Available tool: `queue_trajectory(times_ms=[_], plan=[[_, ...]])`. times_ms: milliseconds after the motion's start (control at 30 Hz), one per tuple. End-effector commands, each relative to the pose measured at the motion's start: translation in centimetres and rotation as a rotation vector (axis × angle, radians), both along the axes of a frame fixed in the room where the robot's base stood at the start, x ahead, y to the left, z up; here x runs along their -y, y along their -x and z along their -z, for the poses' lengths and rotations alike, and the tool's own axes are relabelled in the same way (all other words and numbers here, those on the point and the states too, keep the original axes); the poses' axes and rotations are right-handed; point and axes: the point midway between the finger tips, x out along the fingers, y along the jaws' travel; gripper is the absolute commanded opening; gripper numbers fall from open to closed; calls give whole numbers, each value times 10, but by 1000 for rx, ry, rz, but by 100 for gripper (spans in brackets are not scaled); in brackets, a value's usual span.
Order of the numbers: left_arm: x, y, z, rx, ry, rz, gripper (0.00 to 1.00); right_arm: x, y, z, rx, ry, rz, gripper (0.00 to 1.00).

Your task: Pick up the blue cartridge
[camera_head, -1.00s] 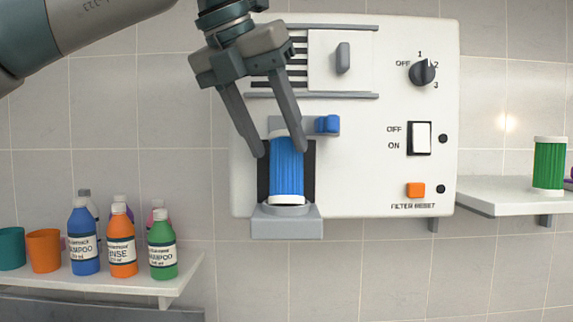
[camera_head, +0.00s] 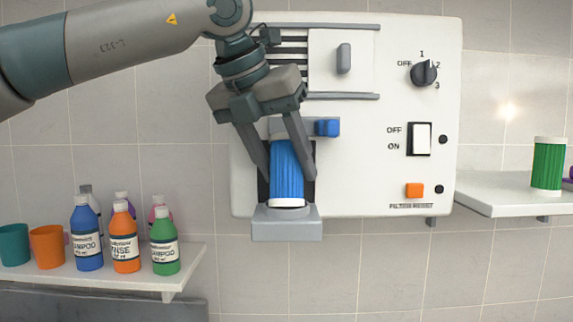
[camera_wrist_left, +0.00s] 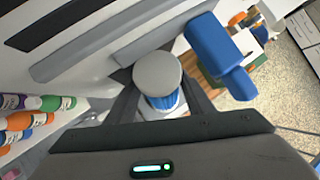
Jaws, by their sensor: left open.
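The blue cartridge (camera_head: 287,172), ribbed with white ends, stands upright in the grey holder (camera_head: 287,225) at the bottom of the white wall panel. In the left wrist view its pale round top cap (camera_wrist_left: 158,74) shows, with a little of the blue body under it. My left gripper (camera_head: 289,178) is open, and its fingers reach down on either side of the cartridge. I cannot tell whether the fingers touch it. My right gripper is not in view.
A blue latch (camera_head: 327,128) sticks out just right of the cartridge's top. The panel (camera_head: 370,190) carries a knob, a switch and an orange button. Bottles and cups stand on the left shelf (camera_head: 130,280); a green cartridge (camera_head: 548,165) stands on the right shelf (camera_head: 500,190).

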Motion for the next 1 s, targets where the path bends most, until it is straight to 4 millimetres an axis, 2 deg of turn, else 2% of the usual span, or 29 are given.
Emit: queue_trajectory(times_ms=[367, 433, 500, 567, 600, 1000], plan=[[0, 0, 0, 0, 0, 0, 48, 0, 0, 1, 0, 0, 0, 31], [0, 0, 0, 0, 0, 0, 36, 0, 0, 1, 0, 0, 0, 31], [0, 0, 0, 0, 0, 1, 19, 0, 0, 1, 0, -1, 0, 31], [0, 0, 0, 0, 0, 0, 18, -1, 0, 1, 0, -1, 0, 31], [0, 0, 0, 1, 0, 0, 14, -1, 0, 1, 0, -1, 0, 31], [-4, 5, -6, 3, 2, 1, 14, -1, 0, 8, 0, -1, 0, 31]])
